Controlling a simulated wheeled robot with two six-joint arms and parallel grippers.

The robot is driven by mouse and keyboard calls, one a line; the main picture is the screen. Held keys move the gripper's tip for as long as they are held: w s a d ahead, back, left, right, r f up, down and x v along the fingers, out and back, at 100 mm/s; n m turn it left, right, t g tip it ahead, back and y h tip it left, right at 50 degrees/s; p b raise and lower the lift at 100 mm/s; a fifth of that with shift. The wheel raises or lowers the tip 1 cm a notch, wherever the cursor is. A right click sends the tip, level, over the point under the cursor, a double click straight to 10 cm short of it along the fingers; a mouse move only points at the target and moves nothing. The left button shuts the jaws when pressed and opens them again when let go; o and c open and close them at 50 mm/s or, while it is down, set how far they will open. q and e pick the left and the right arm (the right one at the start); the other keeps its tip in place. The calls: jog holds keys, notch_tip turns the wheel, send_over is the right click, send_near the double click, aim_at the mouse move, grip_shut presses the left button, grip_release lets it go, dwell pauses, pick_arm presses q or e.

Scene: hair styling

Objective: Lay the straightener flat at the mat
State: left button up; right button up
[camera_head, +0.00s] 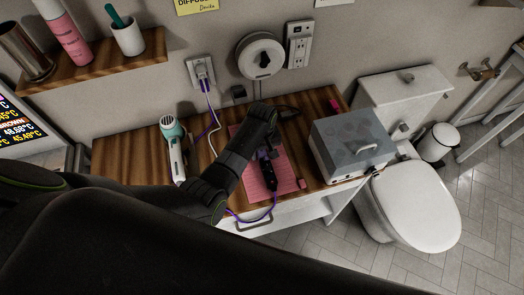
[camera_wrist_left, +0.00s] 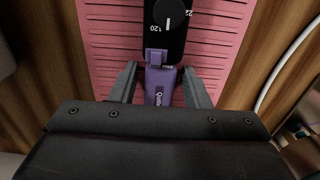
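The straightener (camera_head: 269,180) is black with a purple part and lies on the ribbed pink mat (camera_head: 289,176) on the wooden counter. In the left wrist view its black body with a dial (camera_wrist_left: 166,22) points up the picture, and the mat (camera_wrist_left: 108,42) shows on both sides. My left gripper (camera_head: 266,154) is above the mat at the straightener. In the wrist view its fingers (camera_wrist_left: 160,78) stand on either side of the purple part, with small gaps showing, so it looks open. My arm hides part of the mat. My right gripper is not in view.
A teal and white hair dryer (camera_head: 174,145) lies left of the mat. A purple cord (camera_head: 262,216) hangs at the counter's front edge. A shelf (camera_head: 95,65) is at upper left.

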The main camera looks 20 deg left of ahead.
aim_at(262, 152)
pick_arm(q)
jog(key=shift+o, duration=0.4)
jog(key=shift+r, duration=0.15)
jog(key=shift+r, duration=0.2)
notch_tip(262, 152, up, 12)
jog(key=shift+f, duration=0.15)
dwell(0.4)
